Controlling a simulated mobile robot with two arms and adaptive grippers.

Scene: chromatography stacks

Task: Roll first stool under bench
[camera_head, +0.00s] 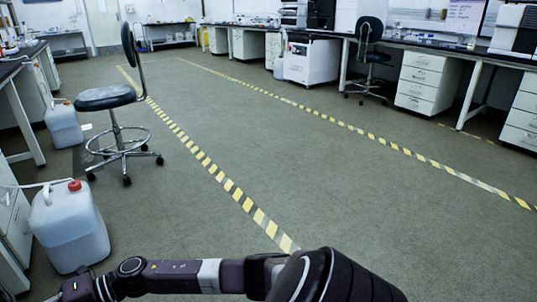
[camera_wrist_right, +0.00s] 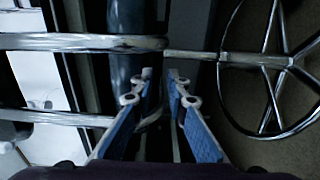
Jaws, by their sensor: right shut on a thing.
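In the head view, a stool with a dark seat (camera_head: 105,97), upright back, chrome foot ring and castors stands upright on open floor at the left. A second dark stool (camera_head: 369,40) stands by the right-hand bench (camera_head: 450,45). The left bench (camera_head: 12,68) has a dark top and white legs. My right gripper (camera_wrist_right: 164,75) shows in the right wrist view, its blue-padded fingers closed around a part that is largely hidden. Chrome bars (camera_wrist_right: 80,42) and a spoked stool foot ring (camera_wrist_right: 222,65) lie close by. Which stool this is, I cannot tell. My left gripper is out of view.
White jugs, one with a red cap (camera_head: 70,225) and another (camera_head: 63,125), stand on the floor by the left bench. Drawer units (camera_head: 425,82) sit beneath the right bench. Yellow-striped tape (camera_head: 205,160) crosses the floor. The middle floor is clear.

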